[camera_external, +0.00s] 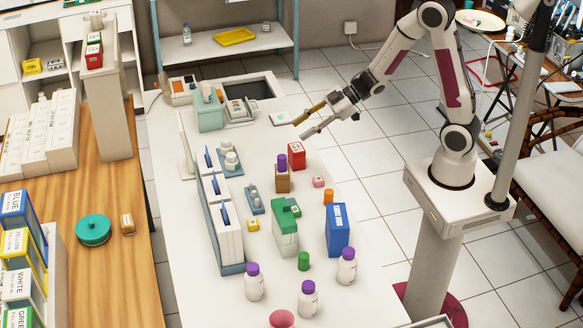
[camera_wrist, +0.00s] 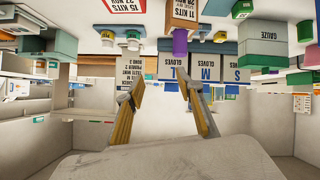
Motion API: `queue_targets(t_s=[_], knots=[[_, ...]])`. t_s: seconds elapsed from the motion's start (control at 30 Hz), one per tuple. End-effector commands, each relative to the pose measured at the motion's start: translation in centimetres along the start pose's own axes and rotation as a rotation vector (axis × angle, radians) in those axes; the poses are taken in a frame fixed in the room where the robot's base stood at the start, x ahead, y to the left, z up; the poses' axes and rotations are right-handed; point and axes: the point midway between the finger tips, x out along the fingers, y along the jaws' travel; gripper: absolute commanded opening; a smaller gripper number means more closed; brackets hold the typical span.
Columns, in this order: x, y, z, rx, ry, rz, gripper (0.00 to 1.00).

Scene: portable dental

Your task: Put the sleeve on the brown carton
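The brown carton (camera_external: 283,182) stands upright on the white table, and a short purple cylinder (camera_external: 282,161) sits on its top; this looks like the sleeve, though I cannot see whether it is hollow. In the wrist view, which is upside down, the carton (camera_wrist: 186,12) shows its "11 KITS" label, with the purple piece (camera_wrist: 180,42) against its top. My gripper (camera_external: 299,130) is above the table, behind and apart from both. Its two fingers are spread with nothing between them, also in the wrist view (camera_wrist: 155,88).
A red carton (camera_external: 297,155) stands close behind the brown one. A blue box (camera_external: 337,228), a green-topped box (camera_external: 284,229) and purple-capped bottles (camera_external: 347,267) stand nearer the front. Glove boxes (camera_external: 227,232) line the left. Small pink (camera_external: 319,182) and orange (camera_external: 329,197) pieces lie right.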

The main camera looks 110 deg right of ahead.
Motion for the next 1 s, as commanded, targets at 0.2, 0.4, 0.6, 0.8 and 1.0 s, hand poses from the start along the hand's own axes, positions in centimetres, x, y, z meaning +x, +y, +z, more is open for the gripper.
queue_targets(t_s=[0.2, 0.4, 0.6, 0.8, 1.0], knots=[[-1.5, 0.4, -2.8, -0.040, -0.081, 0.111, 0.37], [-3.7, -0.1, -4.7, -0.038, -0.149, 0.192, 0.37], [-6.5, -1.5, -6.1, -0.008, -0.210, 0.245, 0.37], [-9.7, -4.0, -6.9, 0.041, -0.266, 0.262, 0.37], [-13.0, -7.5, -7.0, 0.099, -0.323, 0.238, 0.37]])
